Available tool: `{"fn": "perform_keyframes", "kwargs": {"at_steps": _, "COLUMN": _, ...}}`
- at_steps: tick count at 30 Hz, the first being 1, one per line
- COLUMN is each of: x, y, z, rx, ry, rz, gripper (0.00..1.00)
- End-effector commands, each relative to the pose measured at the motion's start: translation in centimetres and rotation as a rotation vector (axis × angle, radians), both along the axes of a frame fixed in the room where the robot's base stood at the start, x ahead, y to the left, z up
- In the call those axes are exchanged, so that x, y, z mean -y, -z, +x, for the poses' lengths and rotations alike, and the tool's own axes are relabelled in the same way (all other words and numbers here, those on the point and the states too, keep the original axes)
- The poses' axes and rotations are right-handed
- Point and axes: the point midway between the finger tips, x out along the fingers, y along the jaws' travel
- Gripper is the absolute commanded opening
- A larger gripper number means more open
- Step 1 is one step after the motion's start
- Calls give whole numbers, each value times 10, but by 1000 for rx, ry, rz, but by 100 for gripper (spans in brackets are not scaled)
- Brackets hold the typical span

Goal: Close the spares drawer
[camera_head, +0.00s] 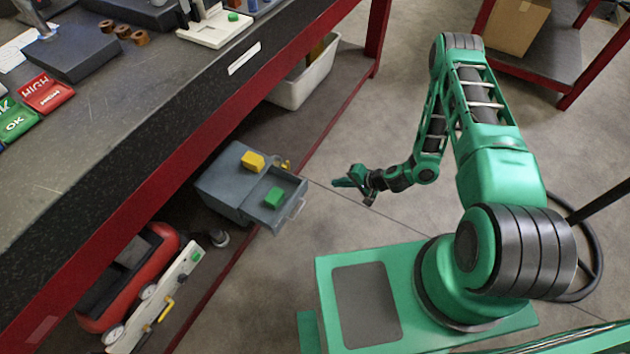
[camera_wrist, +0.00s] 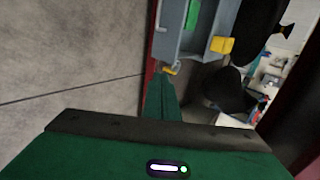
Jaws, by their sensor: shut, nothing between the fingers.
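The spares drawer (camera_head: 268,207) stands pulled out of a grey cabinet (camera_head: 222,187) under the bench. A green block (camera_head: 273,197) lies inside it, and a pale handle (camera_head: 296,209) is on its front. The drawer also shows at the top of the wrist view (camera_wrist: 171,38). A yellow block (camera_head: 252,160) sits on top of the cabinet. My gripper (camera_head: 341,183) is shut and empty, to the right of the drawer and apart from it, over the floor. In the wrist view my gripper (camera_wrist: 162,88) points up towards the drawer area.
The bench (camera_head: 200,125) overhangs the cabinet, with a red frame rail along the floor. A white bin (camera_head: 302,85) stands behind, and a red compressor-like unit (camera_head: 125,280) in front. A small yellow piece (camera_head: 287,165) is beside the drawer. The floor right of the drawer is clear.

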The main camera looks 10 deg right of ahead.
Motion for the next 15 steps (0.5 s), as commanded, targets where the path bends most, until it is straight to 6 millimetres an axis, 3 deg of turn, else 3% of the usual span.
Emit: {"fn": "perform_keyframes", "kwargs": {"at_steps": 15, "x": -54, "y": 62, "z": 41, "rx": 1, "ry": -5, "rz": -1, "gripper": 0}}
